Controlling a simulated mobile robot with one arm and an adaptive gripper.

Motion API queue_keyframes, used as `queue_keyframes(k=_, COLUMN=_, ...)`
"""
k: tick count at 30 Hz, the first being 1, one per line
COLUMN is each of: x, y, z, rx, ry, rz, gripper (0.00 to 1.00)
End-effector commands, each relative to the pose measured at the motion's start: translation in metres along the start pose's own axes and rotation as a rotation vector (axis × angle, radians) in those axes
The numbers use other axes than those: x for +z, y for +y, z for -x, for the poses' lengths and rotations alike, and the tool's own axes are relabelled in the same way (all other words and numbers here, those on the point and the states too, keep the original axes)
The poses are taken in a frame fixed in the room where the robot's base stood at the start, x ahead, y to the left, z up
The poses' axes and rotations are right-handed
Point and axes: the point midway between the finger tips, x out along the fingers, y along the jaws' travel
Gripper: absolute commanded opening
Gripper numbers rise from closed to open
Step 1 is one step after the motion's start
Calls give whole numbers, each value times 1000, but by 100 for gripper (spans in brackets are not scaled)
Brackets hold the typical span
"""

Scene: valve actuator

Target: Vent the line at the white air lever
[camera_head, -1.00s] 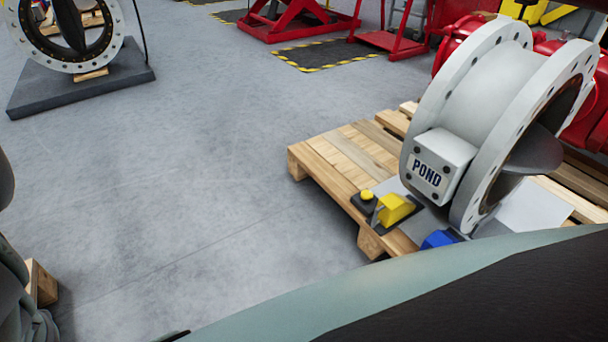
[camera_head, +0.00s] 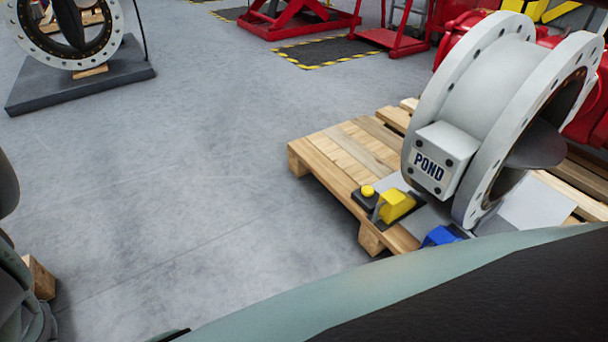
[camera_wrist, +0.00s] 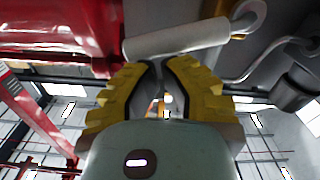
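In the wrist view, a white bar-shaped handle (camera_wrist: 175,40), which looks like the white air lever, lies across the picture just beyond my fingertips. It slopes up slightly to the right, towards a bent grey-white pipe. My gripper (camera_wrist: 161,64) has two yellow ridged fingers that curve towards each other, with a gap between their tips. The tips are close below the handle; I cannot tell whether they touch it. Nothing shows between the fingers except the background. The lever and my gripper cannot be made out in the head view.
A grey valve body marked POND (camera_head: 430,165) stands on a wooden pallet (camera_head: 345,150) at the right. A yellow-and-black device (camera_head: 395,205) and a blue part (camera_head: 442,236) sit by it. A round flanged valve (camera_head: 20,30) stands on a dark base at upper left. Floor between is clear.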

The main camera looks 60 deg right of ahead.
Motion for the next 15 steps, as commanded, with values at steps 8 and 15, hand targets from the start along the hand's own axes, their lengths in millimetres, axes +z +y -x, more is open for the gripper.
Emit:
queue_keyframes(k=8, x=18, y=6, z=1, rx=9, ry=1, rz=-149, gripper=0)
queue_keyframes(k=15, x=26, y=7, z=1, rx=9, ry=-1, rz=-251, gripper=0)
